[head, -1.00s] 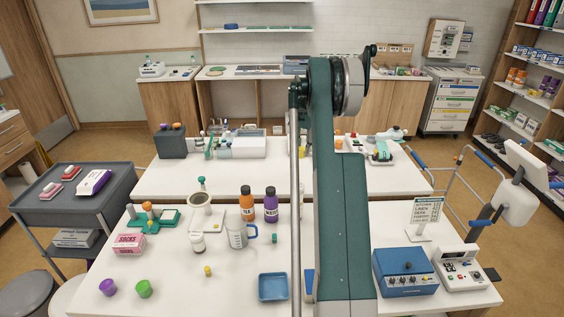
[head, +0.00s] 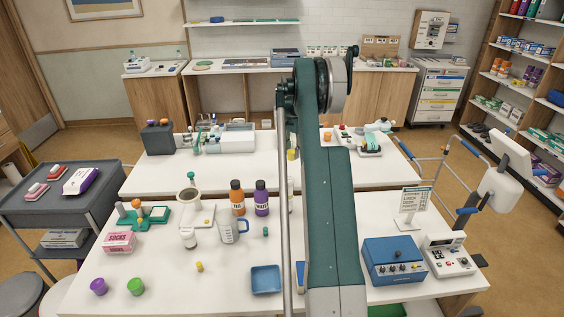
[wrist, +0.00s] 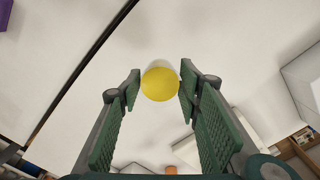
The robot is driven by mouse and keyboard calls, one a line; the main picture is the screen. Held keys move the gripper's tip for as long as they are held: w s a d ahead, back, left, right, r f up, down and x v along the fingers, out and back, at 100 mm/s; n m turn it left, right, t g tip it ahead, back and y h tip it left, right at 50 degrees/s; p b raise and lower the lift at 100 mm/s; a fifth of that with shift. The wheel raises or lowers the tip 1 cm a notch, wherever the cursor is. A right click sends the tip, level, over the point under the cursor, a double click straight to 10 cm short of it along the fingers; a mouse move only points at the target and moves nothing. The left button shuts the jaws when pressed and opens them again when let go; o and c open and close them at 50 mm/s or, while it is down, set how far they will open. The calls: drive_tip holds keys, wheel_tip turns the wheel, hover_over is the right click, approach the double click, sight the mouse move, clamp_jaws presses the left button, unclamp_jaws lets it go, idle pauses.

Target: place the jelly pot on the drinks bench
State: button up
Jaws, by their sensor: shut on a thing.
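My gripper (wrist: 160,80) is shut on a round pot with a yellow top (wrist: 160,87), gripped between its two green ridged fingers in the wrist view. I take it for the jelly pot; no label shows. A pale surface lies beyond it, and the gap to it cannot be judged. In the head view my arm hides the gripper; a small yellow patch (head: 292,154) beside the arm may be this pot. The near white bench (head: 215,285) carries the tea bottle (head: 237,200) and the water bottle (head: 261,200). No bench is labelled as the drinks bench.
The middle white bench (head: 240,173) holds a dark box (head: 158,138) and has a clear front strip. On the near bench are a jug (head: 229,232), a blue tray (head: 266,280), a socks box (head: 118,242) and a blue device (head: 394,262). A walker (head: 440,170) stands at the right.

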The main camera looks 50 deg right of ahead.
sight(291, 160)
drive_tip(key=shift+f, duration=2.7)
drive_tip(key=shift+f, duration=0.1)
drive_tip(key=shift+f, duration=1.8)
drive_tip(key=shift+f, duration=0.1)
drive_tip(key=o, duration=0.5)
drive_tip(key=shift+f, duration=0.1)
drive_tip(key=shift+c, duration=0.2)
drive_tip(key=o, duration=0.4)
drive_tip(key=shift+r, duration=0.2)
wheel_tip(291, 160, up, 12)
drive_tip(key=shift+r, duration=0.1)
